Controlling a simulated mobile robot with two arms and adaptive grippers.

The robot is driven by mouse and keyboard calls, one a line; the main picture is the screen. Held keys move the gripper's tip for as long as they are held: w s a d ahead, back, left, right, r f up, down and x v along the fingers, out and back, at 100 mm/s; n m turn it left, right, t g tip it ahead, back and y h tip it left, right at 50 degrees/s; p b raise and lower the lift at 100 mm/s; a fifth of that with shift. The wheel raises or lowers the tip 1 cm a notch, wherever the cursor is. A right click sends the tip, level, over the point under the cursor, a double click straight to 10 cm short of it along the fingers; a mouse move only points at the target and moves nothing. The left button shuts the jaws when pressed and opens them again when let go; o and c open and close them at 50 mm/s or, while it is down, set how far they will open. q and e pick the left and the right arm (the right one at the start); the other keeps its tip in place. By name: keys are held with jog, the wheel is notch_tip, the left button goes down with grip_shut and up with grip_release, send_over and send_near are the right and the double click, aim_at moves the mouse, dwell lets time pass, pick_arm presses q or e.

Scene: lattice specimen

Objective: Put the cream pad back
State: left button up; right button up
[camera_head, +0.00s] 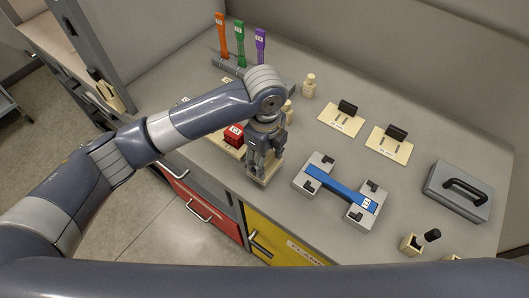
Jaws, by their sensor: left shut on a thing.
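My left gripper (263,165) points down near the front edge of the grey worktop, left of the blue bar. It is shut on a cream pad (265,181), whose edges show below and around the fingertips. The fingers hide most of this pad, and I cannot tell whether it touches the worktop. Two other cream pads with black handles lie further back: one at the back (327,117) and one to its right (401,153). My right gripper is not in view.
A blue bar (345,189) spans two grey blocks. A grey case (459,190) lies at the right. A red block (233,135) sits close left of my gripper. Orange, green and purple upright pieces (240,52) stand in a rack behind. Small cream blocks (411,243) are at front right.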

pick_arm(q)
jog(key=w, duration=0.2)
jog(key=shift+w+f, duration=0.1)
jog(key=shift+w, duration=0.25)
notch_tip(320, 180, down, 3)
jog(key=shift+r+p, duration=0.1)
jog(key=shift+p, duration=0.75)
jog(key=shift+f, duration=0.4)
jog(key=shift+f, duration=0.1)
jog(key=o, duration=1)
jog(key=shift+o, duration=0.2)
notch_tip(320, 180, up, 12)
jog(key=b, duration=0.3)
